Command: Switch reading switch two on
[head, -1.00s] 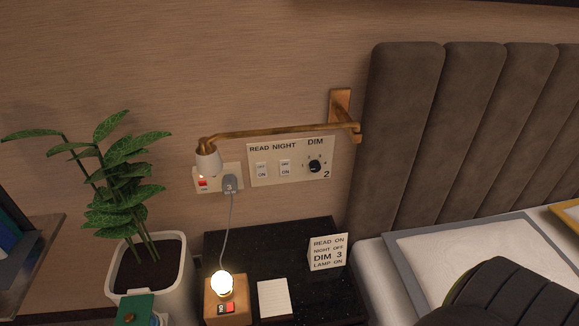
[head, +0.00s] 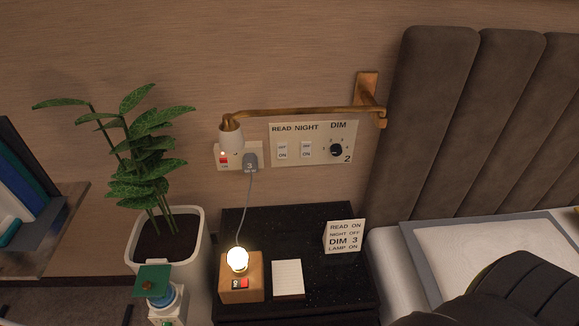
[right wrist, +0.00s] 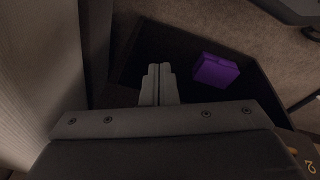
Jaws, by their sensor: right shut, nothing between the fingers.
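The switch panel (head: 313,144) is on the wall above the black nightstand, marked READ, NIGHT, DIM and 2. The READ switch (head: 282,151) is a small white rocker with ON lettered at its lower half. The NIGHT switch (head: 306,150) is beside it, and the black DIM knob (head: 336,150) is to the right. Which way the rockers are tipped is too small to tell. My right gripper (right wrist: 158,72) is shut and empty in the right wrist view, over a dark open space with a purple box (right wrist: 215,71). Neither gripper shows in the head view.
A brass lamp arm (head: 300,111) with a white shade (head: 230,136) reaches across above the panel. A sign card (head: 345,236), a lit bulb (head: 237,259) on a wooden base and a notepad (head: 288,279) stand on the nightstand (head: 318,280). A potted plant (head: 166,240) is left, the bed headboard (head: 440,120) right.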

